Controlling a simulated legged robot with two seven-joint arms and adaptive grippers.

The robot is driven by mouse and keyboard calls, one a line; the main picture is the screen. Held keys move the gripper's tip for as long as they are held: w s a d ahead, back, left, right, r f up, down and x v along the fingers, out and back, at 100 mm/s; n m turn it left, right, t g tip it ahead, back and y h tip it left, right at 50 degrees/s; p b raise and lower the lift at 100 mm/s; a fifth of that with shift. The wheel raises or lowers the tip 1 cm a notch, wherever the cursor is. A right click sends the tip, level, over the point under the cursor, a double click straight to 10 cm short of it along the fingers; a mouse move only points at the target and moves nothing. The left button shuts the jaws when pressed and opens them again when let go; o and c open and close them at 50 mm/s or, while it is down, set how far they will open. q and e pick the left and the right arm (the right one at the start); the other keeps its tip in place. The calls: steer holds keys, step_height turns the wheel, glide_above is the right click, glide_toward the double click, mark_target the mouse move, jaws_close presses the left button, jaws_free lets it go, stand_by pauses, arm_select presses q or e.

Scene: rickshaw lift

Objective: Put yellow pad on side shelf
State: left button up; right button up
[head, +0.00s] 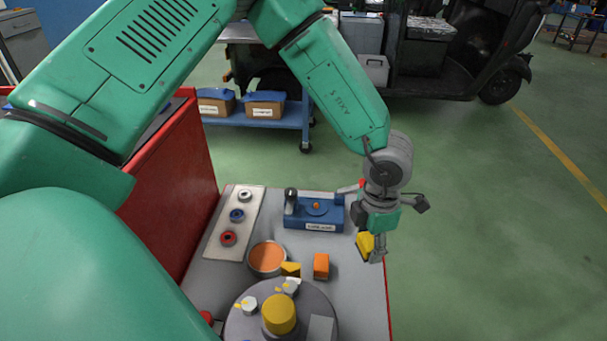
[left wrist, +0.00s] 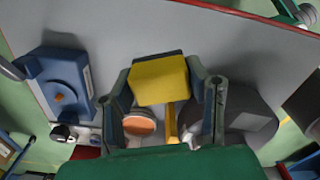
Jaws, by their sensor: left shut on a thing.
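My left gripper (head: 375,248) is shut on the yellow pad (head: 364,244) near the right edge of the grey worktop (head: 352,290). In the left wrist view the yellow pad (left wrist: 160,80) sits between the two fingers of the left gripper (left wrist: 163,84), with a dark layer along its far edge. The pad appears to be above the worktop; the exact gap cannot be told. Which surface is the side shelf is unclear. My right gripper is not in view.
A blue fixture (head: 315,212), an orange block (head: 321,265), a bowl with orange contents (head: 267,257), a yellow wedge (head: 291,269) and a round grey stand (head: 245,322) occupy the worktop. A tray of rings (head: 237,215) lies left. A blue cart (head: 285,117) and a rickshaw (head: 440,55) stand behind.

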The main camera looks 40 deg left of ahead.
mark_target(359, 276)
arm_select(q)
steer(key=shift+w+d+f, duration=0.1)
steer(key=shift+w+f, duration=0.1)
steer(key=shift+f, duration=0.1)
steer(key=f+b, duration=0.1)
steer(key=f, duration=0.2)
steer(key=f+b, duration=0.1)
steer(key=f, duration=0.2)
steer(key=f+b, duration=0.2)
steer(key=f, duration=0.1)
steer(key=shift+a+f, duration=0.25)
steer(key=shift+a, duration=0.1)
steer(key=shift+d+f, duration=0.1)
steer(key=shift+d, duration=0.1)
steer(key=o, duration=0.8)
steer(key=shift+c, duration=0.2)
steer(key=shift+o, duration=1.2)
steer(key=shift+a, duration=0.3)
